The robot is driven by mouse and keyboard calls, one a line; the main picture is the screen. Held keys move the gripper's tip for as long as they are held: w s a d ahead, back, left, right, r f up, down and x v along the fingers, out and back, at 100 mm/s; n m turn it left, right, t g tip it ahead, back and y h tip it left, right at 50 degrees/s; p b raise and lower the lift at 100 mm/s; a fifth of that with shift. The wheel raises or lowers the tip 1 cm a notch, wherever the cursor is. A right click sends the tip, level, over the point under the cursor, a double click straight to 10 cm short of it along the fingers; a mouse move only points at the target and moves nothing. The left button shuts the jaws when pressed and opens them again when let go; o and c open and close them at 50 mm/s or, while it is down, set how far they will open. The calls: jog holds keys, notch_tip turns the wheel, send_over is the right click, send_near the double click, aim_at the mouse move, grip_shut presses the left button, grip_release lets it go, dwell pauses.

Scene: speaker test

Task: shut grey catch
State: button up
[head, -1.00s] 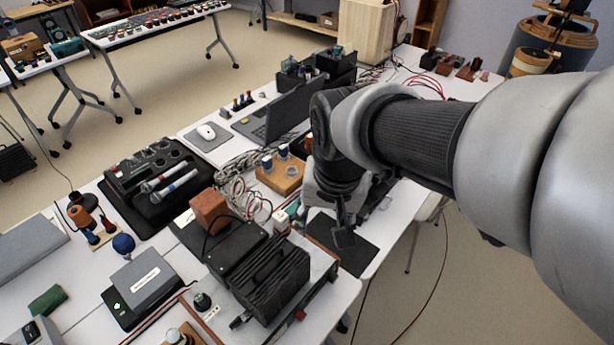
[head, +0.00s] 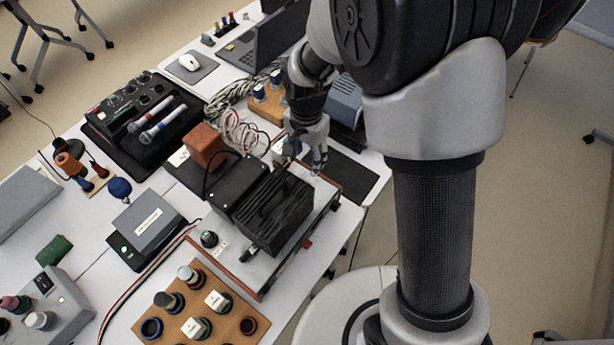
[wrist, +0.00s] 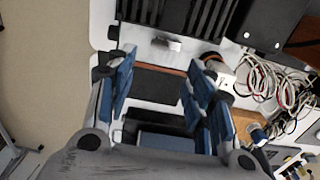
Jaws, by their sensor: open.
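A small grey piece (wrist: 167,44), which looks like the catch, sticks out at the edge of a black ribbed box (wrist: 190,14) in the wrist view. I cannot tell how far it is turned. The ribbed box (head: 275,212) also shows in the head view, on a wood-edged board; the catch cannot be made out there. My gripper (head: 307,160) is low beside the far right end of the box. In the wrist view my gripper (wrist: 165,66) has its blue-padded fingers apart with nothing between them, and the catch lies just beyond the tips.
Coiled wires (wrist: 268,82) lie near the right finger. A dark mat (head: 352,178) and a blue-grey case (head: 346,100) are close to my gripper.

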aim_at(307, 181)
notch_tip(307, 181, down, 11)
jog(key=b, duration=0.3)
jog(key=shift+c, duration=0.4)
jog(key=c, duration=1)
